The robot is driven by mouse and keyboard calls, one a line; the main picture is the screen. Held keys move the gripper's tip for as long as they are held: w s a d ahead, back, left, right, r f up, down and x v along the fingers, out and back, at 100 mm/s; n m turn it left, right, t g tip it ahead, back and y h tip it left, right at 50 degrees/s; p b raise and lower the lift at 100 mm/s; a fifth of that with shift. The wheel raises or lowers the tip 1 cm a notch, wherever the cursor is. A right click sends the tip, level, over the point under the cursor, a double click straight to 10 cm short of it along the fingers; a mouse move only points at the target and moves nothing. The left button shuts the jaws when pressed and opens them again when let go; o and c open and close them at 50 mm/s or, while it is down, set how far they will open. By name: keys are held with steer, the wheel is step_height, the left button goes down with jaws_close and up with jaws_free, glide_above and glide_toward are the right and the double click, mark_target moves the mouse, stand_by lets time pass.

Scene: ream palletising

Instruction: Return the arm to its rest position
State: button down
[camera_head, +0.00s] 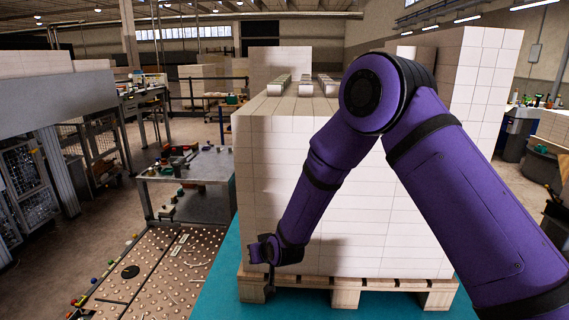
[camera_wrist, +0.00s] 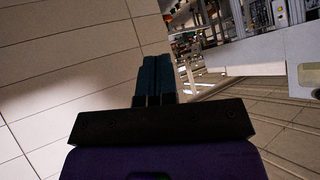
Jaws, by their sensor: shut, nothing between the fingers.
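My purple arm reaches from the lower right of the head view, up to an elbow and down to the left. My gripper (camera_wrist: 154,78) shows in the wrist view with its two dark fingers side by side, shut and empty. In the head view its end hangs low by the left front edge of the white ream stack (camera_head: 345,200). The stack's pale wall also fills the left of the wrist view (camera_wrist: 65,60). I cannot tell whether the gripper touches it. The fingertips are hard to make out in the head view.
The stack stands on a wooden pallet (camera_head: 345,284) over a teal floor area (camera_head: 222,290). A grey metal table (camera_head: 195,168) and a studded panel (camera_head: 160,265) lie to the left. Several wrapped items (camera_head: 303,86) sit on top of the stack. Taller white stacks (camera_head: 485,80) rise behind my arm.

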steer(key=s+d+r+h, duration=0.1)
steer(key=s+d+r, duration=0.1)
steer(key=d+r, duration=0.75)
steer(key=s+d+r+h, duration=0.1)
steer(key=s+d+r, duration=0.1)
steer(key=d+r, duration=0.8)
steer(key=s+d+r+m+g+h, duration=0.1)
steer(key=s+d+r+m+h, duration=0.1)
steer(key=s+d+r, duration=1)
steer(key=s, duration=0.5)
steer(key=s+d+r+m+g+h, duration=0.1)
steer(key=s+d+r, duration=0.1)
steer(key=s, duration=0.6)
steer(key=s+d+r+m+g, duration=0.1)
steer(key=s+d+r, duration=0.1)
steer(key=s+d, duration=0.2)
steer(key=shift+s+d+h, duration=0.2)
steer(key=shift+s+h, duration=0.2)
steer(key=shift+s, duration=1.5)
